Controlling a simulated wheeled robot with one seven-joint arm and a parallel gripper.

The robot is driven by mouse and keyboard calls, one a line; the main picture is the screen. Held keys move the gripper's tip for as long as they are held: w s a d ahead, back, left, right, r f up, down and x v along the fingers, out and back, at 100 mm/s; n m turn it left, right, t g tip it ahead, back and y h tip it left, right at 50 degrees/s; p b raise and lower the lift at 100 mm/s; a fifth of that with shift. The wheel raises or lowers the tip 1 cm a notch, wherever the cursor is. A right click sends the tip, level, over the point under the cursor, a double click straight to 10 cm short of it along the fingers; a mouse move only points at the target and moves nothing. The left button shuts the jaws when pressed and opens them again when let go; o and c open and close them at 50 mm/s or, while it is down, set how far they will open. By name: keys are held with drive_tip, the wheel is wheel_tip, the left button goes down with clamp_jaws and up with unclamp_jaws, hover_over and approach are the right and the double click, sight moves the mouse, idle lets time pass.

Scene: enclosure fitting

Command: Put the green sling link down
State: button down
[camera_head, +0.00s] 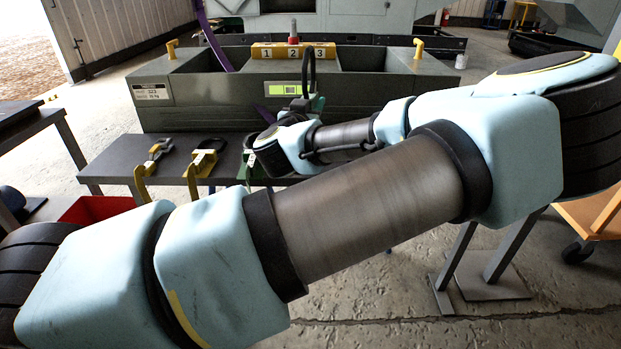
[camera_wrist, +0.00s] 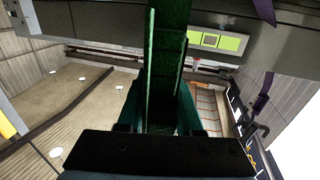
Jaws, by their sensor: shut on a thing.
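The green sling link (camera_wrist: 166,60) fills the middle of the wrist view as a long dark green bar, running up from my gripper (camera_wrist: 160,118). My gripper is shut on it, with teal fingers on both sides. The link's upper end runs out of the picture, in front of a grey wall with a lit green label. In the head view, my arm crosses the scene and its far end lies at the grey housing's front. My gripper (camera_head: 309,104) shows only in part there, and I cannot make out the held link clearly.
A long grey housing (camera_head: 205,104) with a yellow block (camera_head: 293,51) marked 1, 2, 3 stands behind a dark bench (camera_head: 122,162). Two yellow-and-black clamp-like pieces (camera_head: 203,160) stand at the bench. A red bin (camera_head: 95,209) is at lower left. My arm hides the bench's right part.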

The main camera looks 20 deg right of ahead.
drive_tip(key=shift+s+d+f, duration=0.1)
drive_tip(key=shift+f, duration=4.75)
drive_tip(key=shift+f+b, duration=0.1)
drive_tip(key=shift+b, duration=0.2)
drive_tip(key=c, duration=0.6)
unclamp_jaws()
